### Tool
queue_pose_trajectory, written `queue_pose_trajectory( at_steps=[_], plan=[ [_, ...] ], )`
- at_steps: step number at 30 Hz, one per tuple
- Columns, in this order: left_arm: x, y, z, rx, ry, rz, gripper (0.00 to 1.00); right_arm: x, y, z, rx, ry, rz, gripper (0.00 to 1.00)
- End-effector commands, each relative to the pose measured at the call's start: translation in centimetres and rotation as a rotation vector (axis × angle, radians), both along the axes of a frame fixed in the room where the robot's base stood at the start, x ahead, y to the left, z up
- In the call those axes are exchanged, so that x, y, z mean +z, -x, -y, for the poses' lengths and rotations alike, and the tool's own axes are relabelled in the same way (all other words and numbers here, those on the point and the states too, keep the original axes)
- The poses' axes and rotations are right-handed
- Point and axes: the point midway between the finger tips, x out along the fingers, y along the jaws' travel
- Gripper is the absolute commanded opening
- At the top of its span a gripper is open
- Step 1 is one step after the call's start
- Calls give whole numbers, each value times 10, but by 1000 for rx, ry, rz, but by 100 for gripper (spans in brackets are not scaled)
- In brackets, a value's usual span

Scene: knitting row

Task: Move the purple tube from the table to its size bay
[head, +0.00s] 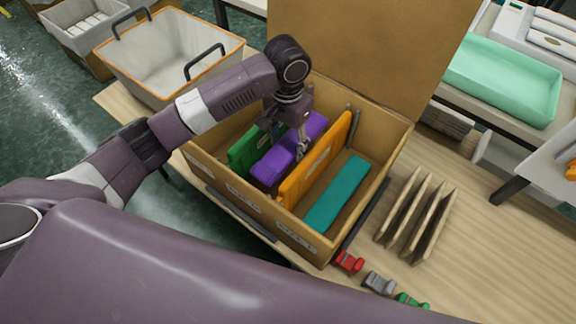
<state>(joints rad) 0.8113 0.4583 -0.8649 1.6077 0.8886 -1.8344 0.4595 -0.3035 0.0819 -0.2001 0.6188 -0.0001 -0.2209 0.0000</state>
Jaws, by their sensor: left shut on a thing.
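The purple tube (272,167) is a long, block-like piece inside the open cardboard box (238,203). It lies lengthwise in the bay between a green piece (243,150) on its left and an upright orange piece (318,160) on its right. My left gripper (302,153) reaches into the box from above and is shut on the purple tube. The fingers partly cover the tube's middle, and I cannot tell whether the tube touches the box floor. My right gripper is not in view.
A teal piece (337,193) lies in the right bay. The box lid stands up behind. A wooden slotted rack (417,215) and small red (349,262), grey (379,283) and green clips sit on the table. A white bin (168,65) stands left; a mint tray (503,80) lies back right.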

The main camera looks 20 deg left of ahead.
Motion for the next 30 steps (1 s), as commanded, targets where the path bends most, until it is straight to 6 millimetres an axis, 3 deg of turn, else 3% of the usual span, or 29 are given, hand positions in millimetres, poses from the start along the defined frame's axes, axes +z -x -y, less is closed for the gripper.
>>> queue_pose_trajectory(
  at_steps=[3, 6, 13, 18, 22, 30],
  plan=[
    [-33, 1, -1, 2, -2, -5, 35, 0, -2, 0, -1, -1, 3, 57],
    [-52, 0, -1, 1, -2, -2, 35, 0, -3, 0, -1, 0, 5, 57],
    [-73, 0, 0, 2, -2, -2, 35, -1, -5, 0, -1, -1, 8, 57],
    [-99, 0, -1, 1, -2, -2, 35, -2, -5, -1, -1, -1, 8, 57],
    [-110, 0, 0, 1, -1, -1, 35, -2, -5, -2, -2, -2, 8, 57],
    [-111, 0, 0, 0, -1, 0, 35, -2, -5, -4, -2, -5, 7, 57]
  ],
)
